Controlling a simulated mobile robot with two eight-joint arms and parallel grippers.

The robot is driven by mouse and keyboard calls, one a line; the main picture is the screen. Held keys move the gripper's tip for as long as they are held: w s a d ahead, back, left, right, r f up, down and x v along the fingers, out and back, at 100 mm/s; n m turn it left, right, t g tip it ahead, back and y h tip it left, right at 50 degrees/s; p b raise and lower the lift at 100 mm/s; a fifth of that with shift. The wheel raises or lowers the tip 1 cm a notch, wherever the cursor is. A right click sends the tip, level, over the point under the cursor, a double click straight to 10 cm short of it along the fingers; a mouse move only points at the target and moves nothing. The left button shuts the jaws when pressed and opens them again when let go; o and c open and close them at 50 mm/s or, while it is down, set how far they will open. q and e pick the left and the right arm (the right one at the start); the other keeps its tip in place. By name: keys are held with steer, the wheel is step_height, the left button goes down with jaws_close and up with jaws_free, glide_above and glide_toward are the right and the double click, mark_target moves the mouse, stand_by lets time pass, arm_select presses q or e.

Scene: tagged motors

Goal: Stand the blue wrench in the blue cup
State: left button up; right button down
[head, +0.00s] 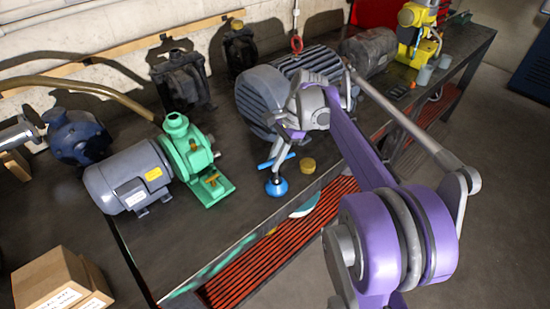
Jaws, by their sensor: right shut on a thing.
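The blue cup (277,188) is a small round blue piece on the dark bench, near its front edge. The blue wrench (275,162) has a light blue crossbar and a thin shaft. It is steeply tilted, its lower end at the cup; I cannot tell whether that end is inside the cup or just above it. My right gripper (292,133) is shut on the wrench's upper part, above the cup. The fingers and the gripper body hide the wrench's top. My left gripper is not in view.
A small yellow round piece (308,165) lies right of the cup. A grey motor (128,177) with a green pump (188,155) stands to the left. A large grey ribbed motor (258,95) stands close behind my gripper. A cardboard box (55,282) is at the lower left.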

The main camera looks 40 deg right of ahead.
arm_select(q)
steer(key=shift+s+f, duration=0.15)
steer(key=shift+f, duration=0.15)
arm_select(e)
steer(key=shift+f, duration=0.45)
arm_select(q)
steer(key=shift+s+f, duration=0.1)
arm_select(e)
steer(key=c, duration=0.7)
jaws_free()
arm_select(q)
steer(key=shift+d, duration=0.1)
arm_select(e)
steer(key=shift+r, duration=0.8)
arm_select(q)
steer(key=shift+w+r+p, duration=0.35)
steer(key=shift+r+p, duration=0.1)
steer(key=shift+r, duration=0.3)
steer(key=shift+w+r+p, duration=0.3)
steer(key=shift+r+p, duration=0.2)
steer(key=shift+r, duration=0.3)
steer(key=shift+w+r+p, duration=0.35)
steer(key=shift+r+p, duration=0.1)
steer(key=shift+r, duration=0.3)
arm_select(e)
steer(key=shift+r, duration=2.25)
